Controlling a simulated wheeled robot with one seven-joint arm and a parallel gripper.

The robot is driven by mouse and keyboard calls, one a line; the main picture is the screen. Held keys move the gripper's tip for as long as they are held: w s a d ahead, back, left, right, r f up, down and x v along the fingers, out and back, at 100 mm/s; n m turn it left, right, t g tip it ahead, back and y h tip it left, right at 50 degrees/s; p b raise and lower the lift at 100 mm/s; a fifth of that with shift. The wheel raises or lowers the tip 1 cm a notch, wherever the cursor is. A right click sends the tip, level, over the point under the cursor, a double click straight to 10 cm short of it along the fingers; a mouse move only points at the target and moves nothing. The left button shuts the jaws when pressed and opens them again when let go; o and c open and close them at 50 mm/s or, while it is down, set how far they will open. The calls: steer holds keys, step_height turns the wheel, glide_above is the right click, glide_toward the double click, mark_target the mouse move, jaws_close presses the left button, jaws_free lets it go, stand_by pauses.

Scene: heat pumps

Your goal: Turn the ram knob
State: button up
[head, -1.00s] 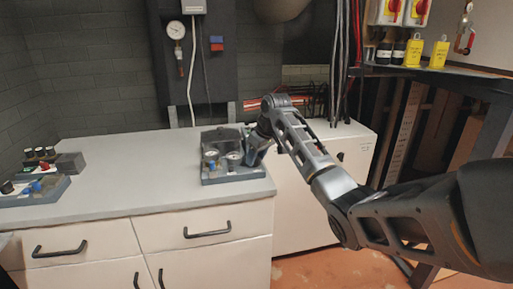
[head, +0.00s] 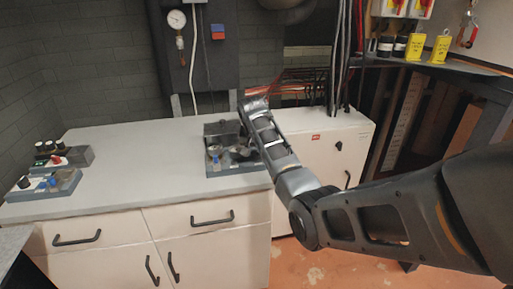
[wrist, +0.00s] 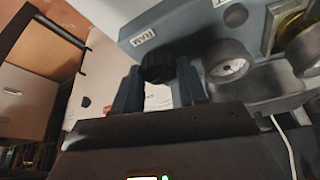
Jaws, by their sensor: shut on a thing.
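The ram knob (wrist: 158,68) is a round black knob on a blue-grey panel with a "RAM" label (wrist: 143,37) beside it in the wrist view. My gripper (wrist: 161,80) has one dark finger on each side of the knob and is shut on it. The unit (head: 213,171) with the panel stands at the right end of the white worktop in the head view. My arm reaches in from the right and hides part of the unit, and the knob cannot be made out there.
Other control boxes (head: 45,186) stand at the left of the worktop (head: 120,165), whose middle is clear. A white cabinet (head: 318,165) stands on the right. Cables (head: 345,60) hang behind it.

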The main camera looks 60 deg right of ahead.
steer(key=shift+w+m+g, duration=0.1)
steer(key=shift+m+g, duration=0.4)
steer(key=shift+m, duration=0.7)
steer(key=o, duration=1.1)
steer(key=shift+c, duration=0.2)
steer(key=v, duration=0.7)
steer(key=shift+r+b, duration=0.4)
steer(key=shift+a, duration=0.15)
